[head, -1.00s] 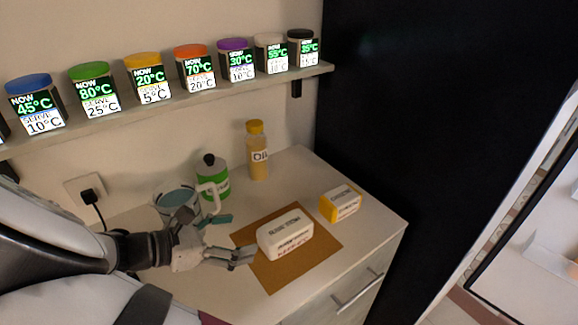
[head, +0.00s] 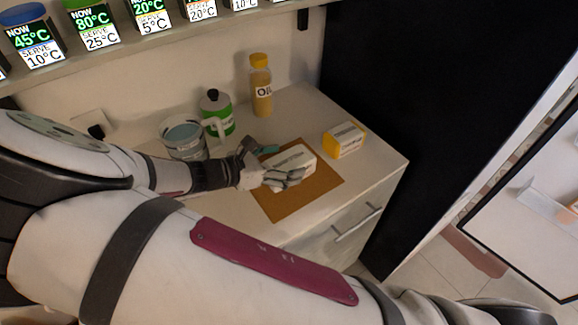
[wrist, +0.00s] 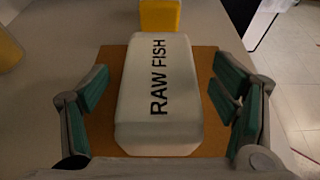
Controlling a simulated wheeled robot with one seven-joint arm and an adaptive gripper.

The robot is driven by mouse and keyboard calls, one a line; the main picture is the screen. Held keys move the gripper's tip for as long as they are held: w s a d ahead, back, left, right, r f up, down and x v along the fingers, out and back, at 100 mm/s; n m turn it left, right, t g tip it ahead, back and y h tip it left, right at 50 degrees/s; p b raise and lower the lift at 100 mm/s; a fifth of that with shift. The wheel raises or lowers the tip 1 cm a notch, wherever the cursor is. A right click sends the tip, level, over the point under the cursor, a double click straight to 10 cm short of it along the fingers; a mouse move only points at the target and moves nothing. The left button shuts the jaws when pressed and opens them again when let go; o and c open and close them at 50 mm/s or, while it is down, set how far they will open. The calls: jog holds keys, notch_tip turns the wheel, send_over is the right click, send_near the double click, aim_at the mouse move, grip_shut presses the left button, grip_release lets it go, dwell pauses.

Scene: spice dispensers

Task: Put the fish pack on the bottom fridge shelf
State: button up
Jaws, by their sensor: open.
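The fish pack (wrist: 157,95) is a white block marked RAW FISH, lying on a brown board (wrist: 103,138) on the counter. It also shows in the head view (head: 297,158), partly hidden by my gripper. My gripper (head: 285,170) is open at the pack. In the wrist view its green-padded fingers (wrist: 160,103) stand on both sides of the pack, with a gap to each side. The fridge is at the right of the head view, with a pale shelf (head: 540,192) inside; its bottom shelf cannot be made out clearly.
A yellow and white pack (head: 344,140) stands right of the board. An oil bottle (head: 261,88), a green-and-white container (head: 217,115) and a grey-blue pot (head: 184,138) stand behind. A wall shelf holds several spice dispensers. A tall black panel (head: 400,90) separates counter and fridge.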

jog(key=shift+x, duration=0.95)
jog(key=c, duration=1.6)
jog(key=shift+c, duration=0.8)
jog(key=shift+r, duration=0.15)
